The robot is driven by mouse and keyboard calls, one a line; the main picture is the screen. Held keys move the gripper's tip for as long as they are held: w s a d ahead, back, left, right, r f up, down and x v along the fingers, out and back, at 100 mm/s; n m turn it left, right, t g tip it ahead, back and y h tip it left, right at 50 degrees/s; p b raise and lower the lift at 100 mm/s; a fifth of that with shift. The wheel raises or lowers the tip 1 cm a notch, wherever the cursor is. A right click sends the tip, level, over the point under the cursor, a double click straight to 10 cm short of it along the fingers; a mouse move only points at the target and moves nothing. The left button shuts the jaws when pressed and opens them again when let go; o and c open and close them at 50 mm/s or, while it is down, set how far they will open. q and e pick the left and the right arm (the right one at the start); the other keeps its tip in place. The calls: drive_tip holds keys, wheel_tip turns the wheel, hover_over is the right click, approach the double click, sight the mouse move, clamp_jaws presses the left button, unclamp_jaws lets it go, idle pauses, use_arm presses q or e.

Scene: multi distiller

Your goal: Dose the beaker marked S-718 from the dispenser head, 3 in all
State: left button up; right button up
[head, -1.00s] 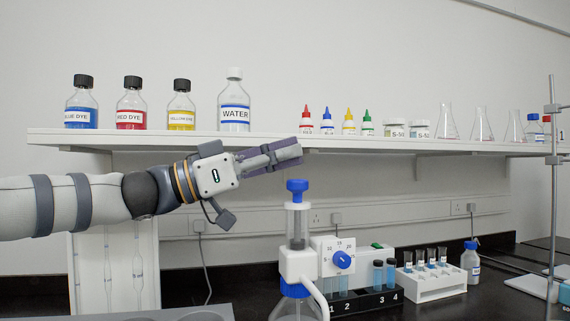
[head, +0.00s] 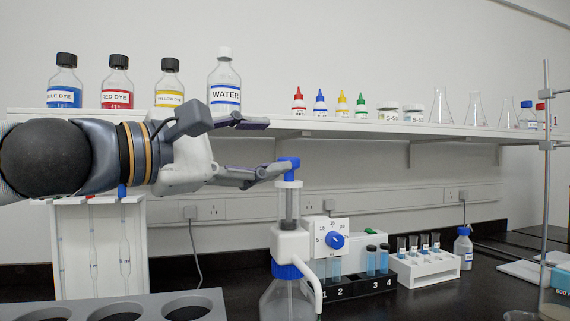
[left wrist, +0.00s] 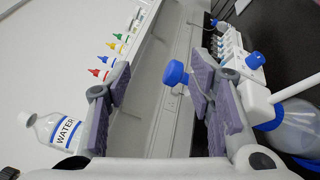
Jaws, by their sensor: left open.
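The dispenser head (head: 290,243) is white, with a clear barrel and a blue knob (head: 290,163) on top; it sits on a clear bottle (head: 288,300). My left gripper (head: 279,146) is open, and its lower finger overlaps the knob in the head view. In the left wrist view the knob (left wrist: 175,74) appears between the spread finger pads (left wrist: 160,90); I cannot tell whether they touch. No beaker marked S-718 can be read. Part of a glass beaker (head: 556,284) shows at the right edge, its marking cut off. My right gripper is out of view.
The shelf (head: 350,130) behind holds dye bottles, a water bottle (head: 224,82), dropper bottles and flasks. A grey tray with round holes (head: 150,302) is at lower left.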

use_arm(q)
drive_tip(key=s+a+f+n+t+y, duration=0.1)
drive_tip(key=s+n+t+y, duration=0.15)
drive_tip(key=n, duration=0.65)
drive_tip(key=s+f+n+t+y, duration=0.1)
drive_tip(key=n+y, duration=0.2)
drive_tip(key=n, duration=0.5)
drive_tip(key=shift+g, duration=0.25)
drive_tip(key=x, duration=1.1)
clamp_jaws()
drive_tip(key=shift+s+r+p, duration=0.2)
drive_tip(key=shift+r+p, duration=0.6)
drive_tip(key=shift+r, duration=0.55)
drive_tip(key=shift+w+f, duration=0.25)
drive_tip(key=shift+f, duration=0.05)
unclamp_jaws()
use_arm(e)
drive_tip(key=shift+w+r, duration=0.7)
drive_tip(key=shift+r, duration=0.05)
